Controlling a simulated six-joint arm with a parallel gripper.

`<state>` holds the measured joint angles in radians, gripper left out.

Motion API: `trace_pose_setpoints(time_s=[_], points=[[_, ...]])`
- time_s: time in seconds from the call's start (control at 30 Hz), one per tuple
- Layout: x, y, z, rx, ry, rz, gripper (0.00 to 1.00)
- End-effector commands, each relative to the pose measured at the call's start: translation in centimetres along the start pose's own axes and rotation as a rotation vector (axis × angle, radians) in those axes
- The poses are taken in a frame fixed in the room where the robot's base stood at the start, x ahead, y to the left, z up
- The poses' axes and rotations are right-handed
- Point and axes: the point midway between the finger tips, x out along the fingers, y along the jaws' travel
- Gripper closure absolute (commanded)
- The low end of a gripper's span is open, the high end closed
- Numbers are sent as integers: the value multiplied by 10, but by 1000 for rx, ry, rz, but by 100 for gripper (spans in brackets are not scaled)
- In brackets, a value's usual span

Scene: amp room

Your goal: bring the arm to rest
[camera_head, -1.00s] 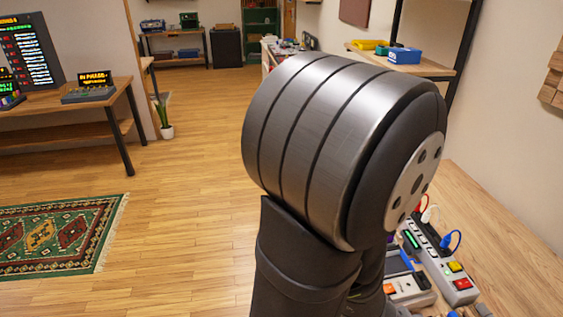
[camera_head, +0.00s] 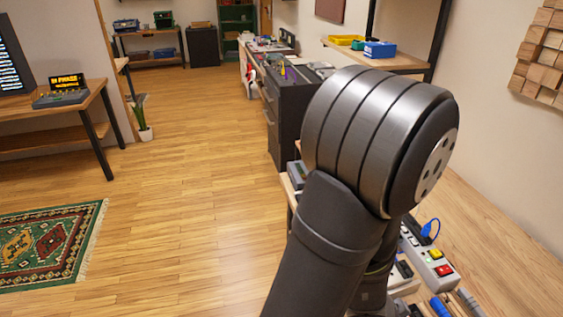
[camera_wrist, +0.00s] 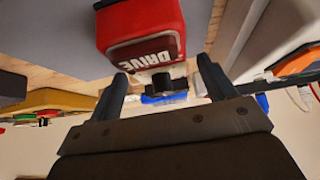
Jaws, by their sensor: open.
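My arm shows large in the right half of the head view, standing over the workbench, and hides part of it. My gripper is out of sight there. In the wrist view my gripper (camera_wrist: 162,68) has its two dark fingers spread apart. A red box marked DRIVE (camera_wrist: 140,28), its lettering upside down, shows just beyond the fingertips, with a black knob in the gap between the fingers. I see no grip on it; whether a finger touches it I cannot tell.
A power strip (camera_head: 429,255) with a blue plug lies on the wooden bench (camera_head: 500,245), near several tools. A dark cabinet (camera_head: 288,110) stands behind my arm. A shelf with a blue bin (camera_head: 380,50) is at the back right. The wooden floor (camera_head: 190,200) at left is open.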

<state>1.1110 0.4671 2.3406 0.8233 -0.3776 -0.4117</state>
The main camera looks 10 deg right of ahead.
Motion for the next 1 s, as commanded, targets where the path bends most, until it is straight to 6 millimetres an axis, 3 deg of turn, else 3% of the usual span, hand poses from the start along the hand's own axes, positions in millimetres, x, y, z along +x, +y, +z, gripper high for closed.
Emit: trace_pose_setpoints(time_s=[0.5, 1.0], points=[[-31, 0, -23, 1, 2, -1, 24], [-37, 0, -28, -1, 0, 2, 24]])
